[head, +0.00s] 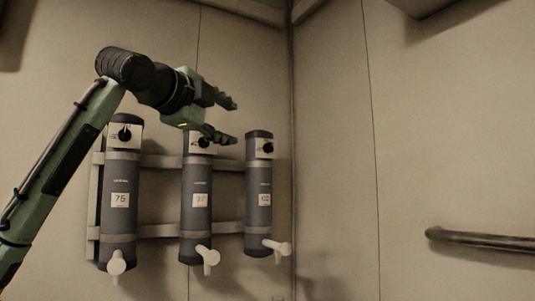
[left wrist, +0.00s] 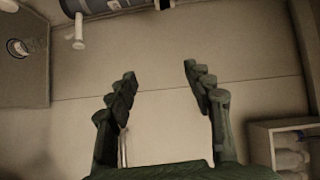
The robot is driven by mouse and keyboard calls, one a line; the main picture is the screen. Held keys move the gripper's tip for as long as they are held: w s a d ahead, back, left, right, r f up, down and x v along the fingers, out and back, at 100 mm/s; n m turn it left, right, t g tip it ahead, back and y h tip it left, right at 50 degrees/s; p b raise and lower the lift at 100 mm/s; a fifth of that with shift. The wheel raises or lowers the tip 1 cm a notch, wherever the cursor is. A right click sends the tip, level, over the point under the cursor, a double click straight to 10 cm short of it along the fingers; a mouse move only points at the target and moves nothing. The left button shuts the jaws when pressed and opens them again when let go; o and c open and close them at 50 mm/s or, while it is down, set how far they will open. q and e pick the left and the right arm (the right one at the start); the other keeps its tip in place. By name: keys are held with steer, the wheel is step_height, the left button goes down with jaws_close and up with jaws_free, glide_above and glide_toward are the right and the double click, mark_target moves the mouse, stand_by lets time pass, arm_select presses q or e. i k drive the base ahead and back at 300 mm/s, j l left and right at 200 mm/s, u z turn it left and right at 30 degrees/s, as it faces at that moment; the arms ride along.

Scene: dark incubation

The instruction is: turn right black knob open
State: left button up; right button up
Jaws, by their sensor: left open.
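Three dark grey cylinders hang on the wall in the head view, each with a black knob on a pale plate near its top. The right black knob (head: 268,147) is on the right cylinder (head: 258,185). The left knob (head: 124,134) is in clear view. My left gripper (head: 233,121) is open and empty, above and left of the right knob and apart from it. It also shows open in the left wrist view (left wrist: 160,72), with only bare wall between its fingers. My right gripper is not in view.
White taps stick out at the cylinder bottoms, including the right one (head: 276,247). Pale rails (head: 163,231) run behind the cylinders. A dark handrail (head: 480,241) is on the right wall. An open shelf box (left wrist: 287,145) shows in the left wrist view.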

mark_target(269, 148)
steer(key=i+l+u, duration=0.3)
steer(key=i+l, duration=0.75)
